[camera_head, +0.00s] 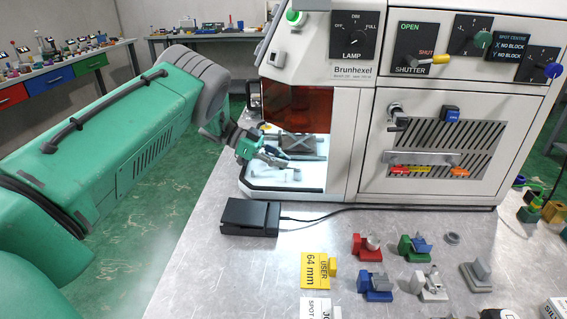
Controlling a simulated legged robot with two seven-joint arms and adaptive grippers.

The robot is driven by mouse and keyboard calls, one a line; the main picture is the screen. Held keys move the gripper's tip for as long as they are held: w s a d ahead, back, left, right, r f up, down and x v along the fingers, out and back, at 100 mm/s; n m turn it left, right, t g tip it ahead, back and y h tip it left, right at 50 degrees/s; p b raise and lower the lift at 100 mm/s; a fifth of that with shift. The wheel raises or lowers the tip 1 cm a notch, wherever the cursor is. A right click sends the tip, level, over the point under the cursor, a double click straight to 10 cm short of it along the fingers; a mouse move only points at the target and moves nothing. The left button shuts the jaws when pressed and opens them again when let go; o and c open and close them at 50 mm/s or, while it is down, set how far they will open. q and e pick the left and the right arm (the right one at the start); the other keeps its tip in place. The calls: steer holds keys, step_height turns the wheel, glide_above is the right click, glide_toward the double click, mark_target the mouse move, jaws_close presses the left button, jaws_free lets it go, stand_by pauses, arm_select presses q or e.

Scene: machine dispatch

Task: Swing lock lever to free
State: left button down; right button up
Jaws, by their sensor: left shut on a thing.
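My left gripper (270,156) reaches in at the open front left of the white Brunhexel machine (345,110). Its fingers are shut on a small part beside the grey stage (303,143) in the lit chamber. The part is mostly hidden by the fingers; it appears to be the lock lever, but its angle is too small to read. My right gripper is out of view.
An orange window (303,108) hangs above the chamber opening. A black pedal box (250,216) with a cable lies in front. Small coloured fixtures, including a red one (367,246), and a yellow 64 mm card (315,270) occupy the front right. The table's front left is clear.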

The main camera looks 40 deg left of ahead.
arm_select(q)
steer(key=shift+a, duration=0.2)
steer(key=c, duration=1.5)
jaws_free()
steer(key=shift+r, duration=0.1)
steer(key=shift+c, duration=0.2)
steer(key=shift+a, duration=0.2)
steer(key=shift+a, duration=0.1)
steer(key=v, duration=1.2)
steer(key=shift+f, duration=0.3)
steer(key=shift+r, duration=0.1)
